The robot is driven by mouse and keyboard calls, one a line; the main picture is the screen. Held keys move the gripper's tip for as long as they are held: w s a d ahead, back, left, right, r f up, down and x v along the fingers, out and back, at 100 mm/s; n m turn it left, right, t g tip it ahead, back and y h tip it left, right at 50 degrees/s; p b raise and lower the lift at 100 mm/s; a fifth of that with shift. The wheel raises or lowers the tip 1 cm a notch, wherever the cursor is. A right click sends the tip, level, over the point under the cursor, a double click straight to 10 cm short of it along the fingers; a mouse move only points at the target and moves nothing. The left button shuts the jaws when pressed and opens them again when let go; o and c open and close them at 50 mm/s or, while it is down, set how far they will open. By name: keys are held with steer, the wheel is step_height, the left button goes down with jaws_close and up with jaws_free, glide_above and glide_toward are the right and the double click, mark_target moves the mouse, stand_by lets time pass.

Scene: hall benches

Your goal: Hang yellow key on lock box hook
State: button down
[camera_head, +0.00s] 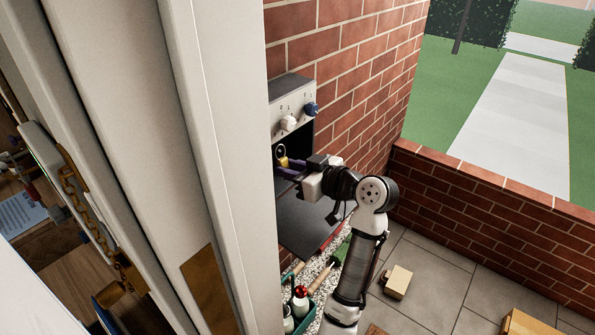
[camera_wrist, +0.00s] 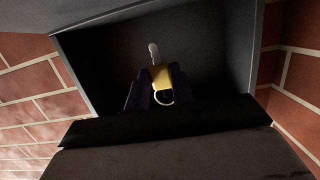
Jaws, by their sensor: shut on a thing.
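The grey lock box (camera_head: 293,93) is fixed to the brick wall, with its dark inside open. My gripper (camera_head: 287,166) reaches into the opening and is shut on the yellow key (camera_head: 281,152). In the wrist view the yellow key (camera_wrist: 161,75) sits between the two dark fingers (camera_wrist: 153,92), inside the lock box (camera_wrist: 258,50). A pale metal piece (camera_wrist: 153,52) stands up above the yellow part, and a ring (camera_wrist: 163,98) shows below it. I cannot make out the hook, or whether the key touches it.
A dark panel (camera_head: 308,212) hangs below the box opening. A white knob (camera_head: 288,122) and a blue knob (camera_head: 310,109) are on the box front. A door frame (camera_head: 215,130) stands close on the left. A planter with tools and bottles (camera_head: 302,310) is below.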

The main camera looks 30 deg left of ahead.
steer(key=shift+a, duration=0.35)
steer(key=shift+w+a+f+b, duration=0.15)
steer(key=shift+a+f+b, duration=0.55)
steer(key=shift+f+b, duration=0.1)
steer(key=c, duration=1.1)
jaws_free()
steer(key=b+v, duration=0.3)
steer(key=v, duration=1)
steer(key=shift+d, duration=0.35)
